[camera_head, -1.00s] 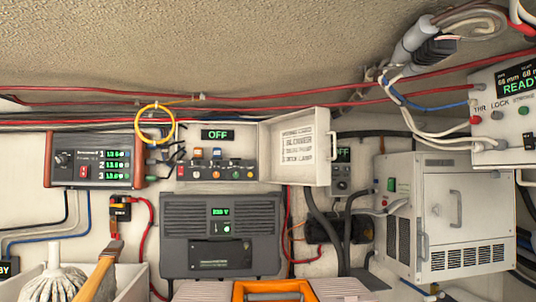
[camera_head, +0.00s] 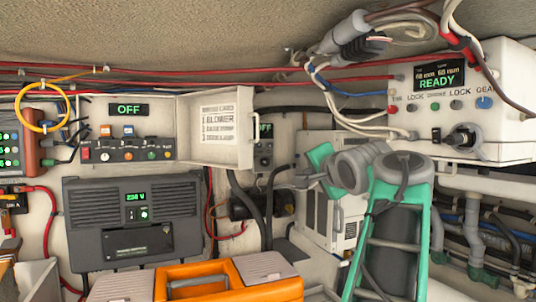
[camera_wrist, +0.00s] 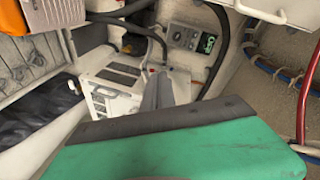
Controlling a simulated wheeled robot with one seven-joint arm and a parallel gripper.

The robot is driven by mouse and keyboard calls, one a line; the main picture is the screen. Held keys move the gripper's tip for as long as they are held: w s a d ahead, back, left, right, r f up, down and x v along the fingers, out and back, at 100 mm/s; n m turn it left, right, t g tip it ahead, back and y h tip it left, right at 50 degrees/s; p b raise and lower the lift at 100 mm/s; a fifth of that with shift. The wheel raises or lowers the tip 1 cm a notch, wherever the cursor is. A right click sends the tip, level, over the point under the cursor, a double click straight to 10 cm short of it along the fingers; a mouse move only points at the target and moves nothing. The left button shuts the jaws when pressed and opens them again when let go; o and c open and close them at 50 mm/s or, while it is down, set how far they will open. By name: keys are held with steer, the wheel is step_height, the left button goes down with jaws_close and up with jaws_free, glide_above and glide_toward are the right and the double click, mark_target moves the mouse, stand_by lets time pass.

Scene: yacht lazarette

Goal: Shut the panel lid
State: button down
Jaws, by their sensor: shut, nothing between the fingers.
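The panel lid (camera_head: 222,125) is a shallow white cover with printed lines on its inside and a small handle on its right edge. It stands open, swung out at the right side of the switch panel (camera_head: 132,135), whose switches and coloured buttons are exposed. My gripper (camera_head: 306,180), green and grey, is right of the lid and a little lower, clear of it in the picture. Its dark fingers (camera_wrist: 158,92) are together and empty in the wrist view. A white edge with a handle at that view's top may be the lid; I cannot tell.
A grey charger unit (camera_head: 135,222) hangs below the panel. An orange toolbox (camera_head: 195,282) stands in front. A white vented cabinet (camera_head: 318,215) is partly behind my arm. A white control box (camera_head: 475,95) reads READY at right. Hoses and cables run behind the lid.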

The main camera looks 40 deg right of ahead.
steer(key=a+r+m+t+y, duration=0.1)
steer(key=a+r+m+t, duration=0.15)
steer(key=r, duration=0.25)
steer(key=a+r+m+t, duration=0.1)
steer(key=a+r, duration=0.2)
steer(key=r, duration=0.2)
steer(key=w+p, duration=0.1)
steer(key=w, duration=0.8)
steer(key=shift+w+a+f, duration=0.15)
steer(key=shift+a, duration=0.15)
steer(key=shift+g, duration=0.25)
steer(key=shift+a+f, duration=0.1)
